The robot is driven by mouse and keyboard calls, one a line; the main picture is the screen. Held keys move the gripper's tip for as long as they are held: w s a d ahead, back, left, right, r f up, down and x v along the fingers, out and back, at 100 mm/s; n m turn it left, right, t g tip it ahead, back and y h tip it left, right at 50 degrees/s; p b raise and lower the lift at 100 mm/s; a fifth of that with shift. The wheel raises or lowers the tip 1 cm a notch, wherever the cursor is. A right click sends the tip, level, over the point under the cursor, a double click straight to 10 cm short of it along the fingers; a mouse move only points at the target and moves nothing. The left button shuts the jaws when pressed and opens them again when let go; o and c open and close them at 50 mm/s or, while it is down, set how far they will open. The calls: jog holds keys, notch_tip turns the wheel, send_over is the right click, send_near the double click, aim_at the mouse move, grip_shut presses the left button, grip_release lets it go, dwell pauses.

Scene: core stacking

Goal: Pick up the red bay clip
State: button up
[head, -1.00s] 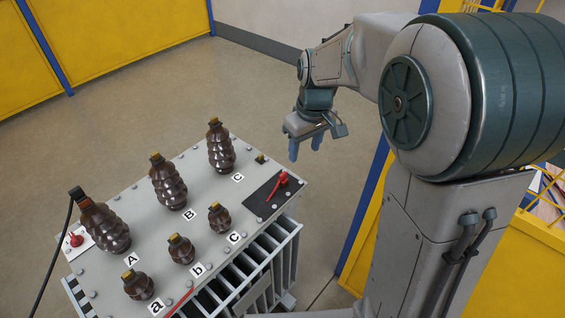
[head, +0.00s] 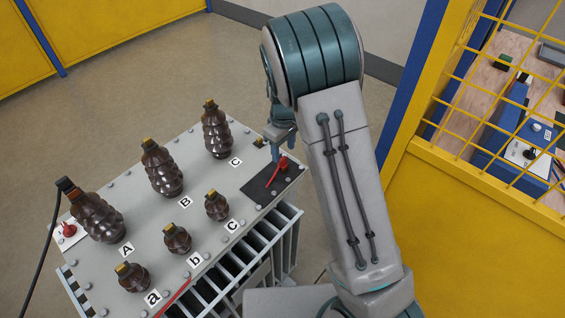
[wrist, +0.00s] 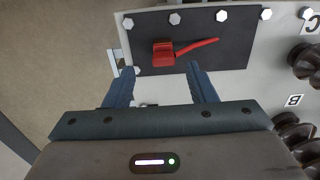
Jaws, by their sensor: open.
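The red bay clip (head: 276,172) appears to be the red piece with a thin arm lying on a dark pad (head: 262,187) at the right end of the grey transformer top. In the wrist view the clip (wrist: 164,54) has a blocky body at left and its arm reaching right. My gripper (head: 276,155) is above the far right corner, close to the clip. In the wrist view my gripper (wrist: 161,70) is open and empty, its fingers apart, with the clip just beyond the fingertips. In the head view, my arm hides part of the gripper.
Brown ribbed insulators stand on the top, tall ones (head: 162,170) behind and short ones (head: 177,239) in front. A red knob (head: 69,230) sits at the left end, near a black cable (head: 47,262). A yellow fence (head: 480,190) stands at right.

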aim_at(283, 158)
jog(key=shift+s+a+f+p, duration=0.1)
jog(key=shift+f+p, duration=0.25)
jog(key=shift+f, duration=1.05)
jog(key=shift+s+f+p, duration=0.1)
jog(key=shift+f+p, duration=0.2)
jog(key=shift+f, duration=1.1)
jog(key=c, duration=1.1)
